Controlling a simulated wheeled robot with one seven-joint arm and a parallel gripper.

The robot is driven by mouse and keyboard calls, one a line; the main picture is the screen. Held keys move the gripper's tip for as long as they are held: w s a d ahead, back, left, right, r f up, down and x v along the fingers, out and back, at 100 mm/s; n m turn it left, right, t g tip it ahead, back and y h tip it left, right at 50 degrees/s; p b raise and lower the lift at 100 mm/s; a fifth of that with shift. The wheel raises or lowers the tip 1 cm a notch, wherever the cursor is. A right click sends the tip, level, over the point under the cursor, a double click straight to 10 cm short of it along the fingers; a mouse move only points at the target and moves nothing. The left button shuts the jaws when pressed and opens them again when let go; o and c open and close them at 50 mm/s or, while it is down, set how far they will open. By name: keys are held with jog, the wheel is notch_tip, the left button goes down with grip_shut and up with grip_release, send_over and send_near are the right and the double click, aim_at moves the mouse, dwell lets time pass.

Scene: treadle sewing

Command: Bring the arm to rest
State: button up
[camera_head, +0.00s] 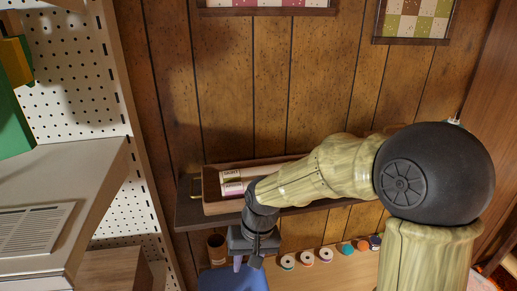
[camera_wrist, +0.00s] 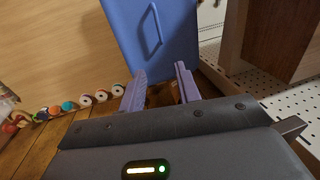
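My arm stretches from the right across the front of a dark wall shelf in the head view. My gripper (camera_head: 246,262) hangs below the shelf with its fingers pointing down. In the wrist view my gripper (camera_wrist: 159,82) has its two bluish fingers apart with nothing held between them. A brown cup-like thing (camera_head: 216,248) stands just left of the gripper in the head view. In the wrist view something brown shows beyond the gap between the fingers, partly hidden by them.
The shelf (camera_head: 187,213) holds a wooden tray (camera_head: 213,207) with labelled boxes (camera_head: 231,184). Below is a blue panel with a handle (camera_wrist: 152,30). Several spools (camera_head: 306,257) line the wooden surface (camera_head: 345,275). A white pegboard (camera_head: 70,65) and grey-topped unit (camera_head: 75,185) stand left.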

jog(key=s+d+m+t+h, duration=0.1)
jog(key=s+d, duration=0.1)
jog(key=d, duration=0.7)
jog(key=s+d+f+m+t+h, duration=0.1)
jog(key=s+d+t, duration=0.1)
jog(key=d, duration=0.8)
jog(key=shift+s+f+m, duration=0.2)
jog(key=shift+s+m, duration=0.1)
jog(key=shift+s, duration=0.1)
jog(key=shift+d, duration=0.1)
